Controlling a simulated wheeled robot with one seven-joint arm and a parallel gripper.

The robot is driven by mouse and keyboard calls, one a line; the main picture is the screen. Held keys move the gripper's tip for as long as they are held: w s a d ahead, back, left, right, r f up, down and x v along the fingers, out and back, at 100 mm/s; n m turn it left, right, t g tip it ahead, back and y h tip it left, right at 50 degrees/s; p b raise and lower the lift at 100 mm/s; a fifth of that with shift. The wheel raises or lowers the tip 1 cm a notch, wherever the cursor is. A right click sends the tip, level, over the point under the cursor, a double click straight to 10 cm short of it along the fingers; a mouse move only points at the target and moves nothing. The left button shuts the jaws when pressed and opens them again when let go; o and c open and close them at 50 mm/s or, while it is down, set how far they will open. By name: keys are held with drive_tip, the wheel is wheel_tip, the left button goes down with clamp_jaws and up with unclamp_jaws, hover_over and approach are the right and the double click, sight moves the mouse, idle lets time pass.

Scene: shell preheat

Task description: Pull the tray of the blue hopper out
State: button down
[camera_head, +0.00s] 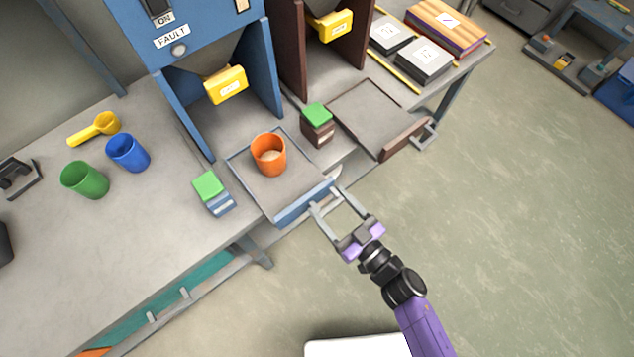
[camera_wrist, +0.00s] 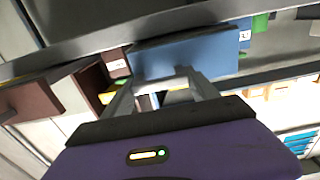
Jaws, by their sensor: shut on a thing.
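The blue hopper (camera_head: 205,35) stands on the bench, its yellow-labelled spout (camera_head: 226,85) hanging between two blue side walls. Its grey tray (camera_head: 268,200) with a blue front sticks out from under the hopper to the bench's front edge. An orange cup (camera_head: 268,153) with pale contents stands upright on the tray. My gripper (camera_head: 326,202) is shut on the handle at the tray's blue front. In the wrist view the blue front (camera_wrist: 190,55) lies just beyond the fingers; the fingers mostly hide the handle.
Green-topped blocks (camera_head: 208,185) and (camera_head: 317,115) flank the tray. A brown hopper's tray (camera_head: 375,115) with its handle sticks out to the right. The floor in front is clear.

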drive_tip(key=shift+v, duration=1.25)
drive_tip(key=shift+s, duration=0.1)
drive_tip(key=shift+c, duration=1.1)
unclamp_jaws()
drive_tip(key=b+v, duration=0.1)
drive_tip(key=v, duration=0.7)
